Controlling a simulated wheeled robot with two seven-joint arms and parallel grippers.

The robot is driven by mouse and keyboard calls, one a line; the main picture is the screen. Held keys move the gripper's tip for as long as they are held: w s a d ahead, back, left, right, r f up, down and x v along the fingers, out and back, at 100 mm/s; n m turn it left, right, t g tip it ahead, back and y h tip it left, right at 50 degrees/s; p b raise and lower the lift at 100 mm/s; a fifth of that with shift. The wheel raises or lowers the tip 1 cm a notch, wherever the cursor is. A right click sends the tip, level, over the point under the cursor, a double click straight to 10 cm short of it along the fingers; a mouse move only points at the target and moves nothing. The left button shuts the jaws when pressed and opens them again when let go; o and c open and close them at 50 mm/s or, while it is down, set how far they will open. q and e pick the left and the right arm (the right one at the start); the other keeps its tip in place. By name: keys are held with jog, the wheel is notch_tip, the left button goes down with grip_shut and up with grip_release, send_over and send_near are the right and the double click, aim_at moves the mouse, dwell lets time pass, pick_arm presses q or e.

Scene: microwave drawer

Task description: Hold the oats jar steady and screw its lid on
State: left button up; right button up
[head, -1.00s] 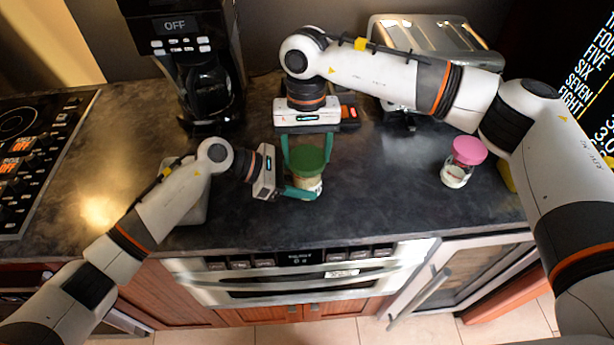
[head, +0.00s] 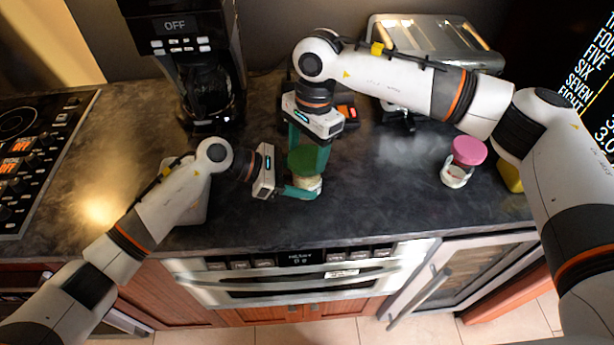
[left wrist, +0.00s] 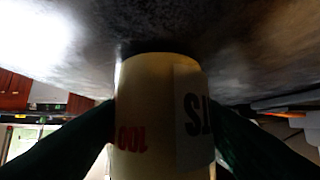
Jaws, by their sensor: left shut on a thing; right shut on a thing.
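My left gripper (head: 303,190) is shut on the jar's body from the left, low down. In the left wrist view the jar's pale body (left wrist: 160,110) with printed lettering sits between the two dark fingers. My right gripper (head: 308,150) comes down from above and behind, its green fingers at the lid, shut on it. The lid's seam with the jar is too small to judge.
A pink-lidded jar (head: 464,162) stands to the right on the counter. A coffee maker (head: 205,75) is at the back left, and a toaster (head: 435,45) is behind my right arm. The counter's front edge lies close below the jar.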

jog(key=m, duration=0.7)
jog(key=shift+w+m+t, duration=0.1)
jog(key=shift+m+t, duration=0.3)
jog(key=o, duration=1)
jog(key=shift+c, duration=0.2)
